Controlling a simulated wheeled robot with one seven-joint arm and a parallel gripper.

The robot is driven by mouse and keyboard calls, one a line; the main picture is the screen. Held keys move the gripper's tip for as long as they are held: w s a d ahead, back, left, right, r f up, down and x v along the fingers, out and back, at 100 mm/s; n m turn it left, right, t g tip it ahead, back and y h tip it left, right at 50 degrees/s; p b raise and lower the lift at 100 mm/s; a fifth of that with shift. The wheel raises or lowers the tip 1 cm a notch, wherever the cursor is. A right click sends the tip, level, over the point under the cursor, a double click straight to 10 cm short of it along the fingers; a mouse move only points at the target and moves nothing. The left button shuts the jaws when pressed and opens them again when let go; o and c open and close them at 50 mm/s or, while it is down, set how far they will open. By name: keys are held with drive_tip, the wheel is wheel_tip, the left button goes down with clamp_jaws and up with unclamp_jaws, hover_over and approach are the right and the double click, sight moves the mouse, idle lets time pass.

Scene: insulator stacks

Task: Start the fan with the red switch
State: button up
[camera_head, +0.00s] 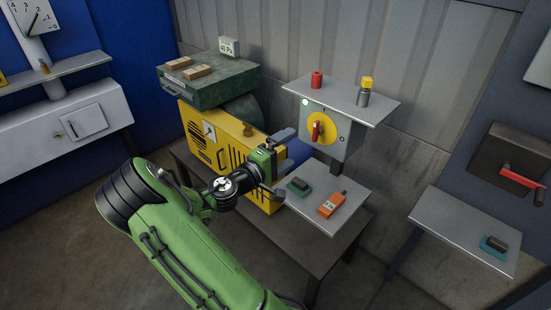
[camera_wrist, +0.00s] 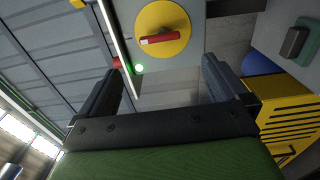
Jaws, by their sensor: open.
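The red switch (camera_head: 317,131) is a handle upright on a round yellow plate, on a grey box beneath a small shelf. In the wrist view, the red switch (camera_wrist: 160,39) lies across the yellow disc, ahead of my fingers and apart from them. My gripper (camera_head: 282,165) is to the lower left of the box in the head view. In the wrist view my gripper (camera_wrist: 165,85) has its two fingers spread wide with nothing between them. A green lamp (camera_head: 304,102) glows at the box's upper left corner. The yellow slotted machine (camera_head: 205,140), perhaps the fan, stands left, partly hidden by my arm.
The box's shelf (camera_head: 345,99) overhangs the switch and carries a red cylinder (camera_head: 316,79) and a yellow-capped piece (camera_head: 364,90). A grey plate (camera_head: 330,205) below holds an orange block (camera_head: 332,205) and a dark-topped block (camera_head: 299,186). A blue rounded part (camera_head: 298,153) is behind my gripper.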

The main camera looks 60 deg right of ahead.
drive_tip(key=a, duration=0.4)
drive_tip(key=shift+w+a, duration=0.35)
drive_tip(key=shift+f, duration=0.1)
drive_tip(key=s+a+f+m+t+y, duration=0.2)
drive_tip(key=a+f+m+t+y, duration=0.15)
drive_tip(key=a+y, duration=0.8)
drive_tip(key=s+a+r+n+t+y, duration=0.1)
drive_tip(key=s+a+r+y, duration=0.1)
drive_tip(key=a, duration=0.5)
drive_tip(key=s+a+r+n+t+y, duration=0.2)
drive_tip(key=s+a+r, duration=0.1)
drive_tip(key=a, duration=0.4)
drive_tip(key=s+a+r+n+t+y, duration=0.2)
drive_tip(key=a+r, duration=0.1)
drive_tip(key=a, duration=0.3)
drive_tip(key=shift+s+a, duration=0.35)
drive_tip(key=shift+a, duration=0.05)
drive_tip(key=shift+r, duration=0.1)
